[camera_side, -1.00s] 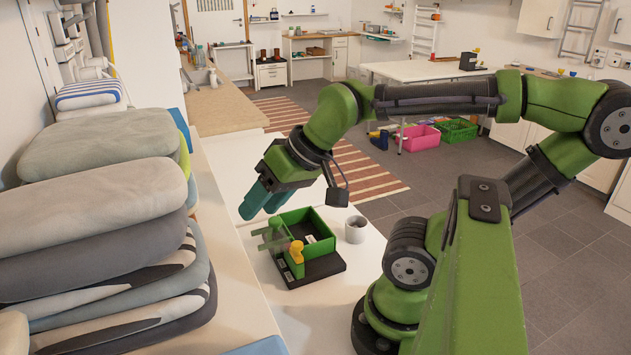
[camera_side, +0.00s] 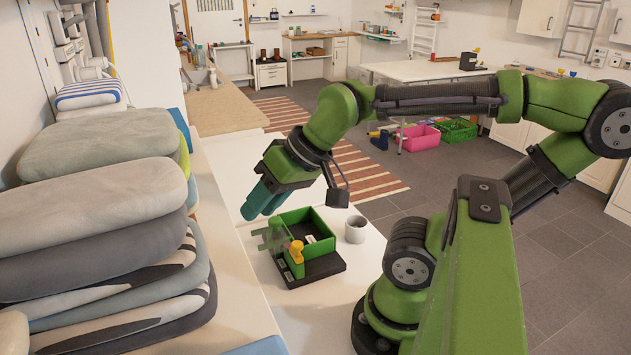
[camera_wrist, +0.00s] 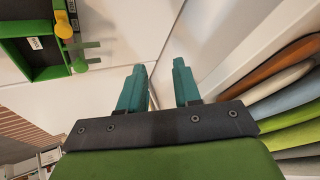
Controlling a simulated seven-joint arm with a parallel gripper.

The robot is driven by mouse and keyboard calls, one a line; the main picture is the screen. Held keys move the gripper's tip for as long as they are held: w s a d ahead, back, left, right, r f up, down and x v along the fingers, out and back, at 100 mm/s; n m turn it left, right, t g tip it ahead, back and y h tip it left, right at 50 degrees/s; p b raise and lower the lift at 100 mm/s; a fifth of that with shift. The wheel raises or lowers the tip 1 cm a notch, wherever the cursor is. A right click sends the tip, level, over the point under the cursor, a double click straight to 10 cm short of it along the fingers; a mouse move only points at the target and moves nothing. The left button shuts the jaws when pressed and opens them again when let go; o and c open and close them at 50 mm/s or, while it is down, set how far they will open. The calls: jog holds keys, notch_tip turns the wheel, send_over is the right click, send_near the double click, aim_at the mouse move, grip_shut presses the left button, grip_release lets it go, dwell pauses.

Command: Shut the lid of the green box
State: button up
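The green box (camera_side: 319,249) stands open at the top on a black base (camera_side: 318,270). A yellow knob-like part (camera_side: 296,249) sits at the box's near left corner. My gripper (camera_side: 256,207) is above and behind the box's left end, apart from it. In the wrist view, its two teal fingers (camera_wrist: 159,66) are spread with nothing between them. The box (camera_wrist: 14,26) and yellow part (camera_wrist: 63,28) show there at upper left.
A grey-white cup (camera_side: 355,230) stands right of the box on the white table (camera_side: 258,270). A tall stack of cushions (camera_side: 105,240) is at the left. The table around the fingers looks clear.

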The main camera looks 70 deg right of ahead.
jog(key=shift+w+d+r+n+g+h, duration=0.1)
jog(key=shift+w+d+n+g+h, duration=0.05)
jog(key=shift+w+d+n+g, duration=0.3)
jog(key=shift+w+d+r+n+g+h, duration=0.15)
jog(key=shift+w+d+g, duration=0.1)
jog(key=shift+w, duration=0.3)
jog(key=c, duration=0.4)
jog(key=w+d+n+g, duration=0.2)
jog(key=w+d, duration=0.1)
jog(key=w+d+n+g+h, duration=0.1)
jog(key=w+d, duration=0.1)
jog(key=shift+w+d+f+g, duration=0.1)
jog(key=shift+d+f+g, duration=0.05)
jog(key=shift+f+g, duration=0.25)
grip_shut()
jog(key=n+g+h, duration=0.1)
jog(key=n+g, duration=0.2)
jog(key=g, duration=0.1)
send_near(268, 230)
notch_tip(268, 230, down, 4)
jog(key=s+d, duration=0.7)
jog(key=s, duration=0.1)
jog(key=shift+d, duration=0.35)
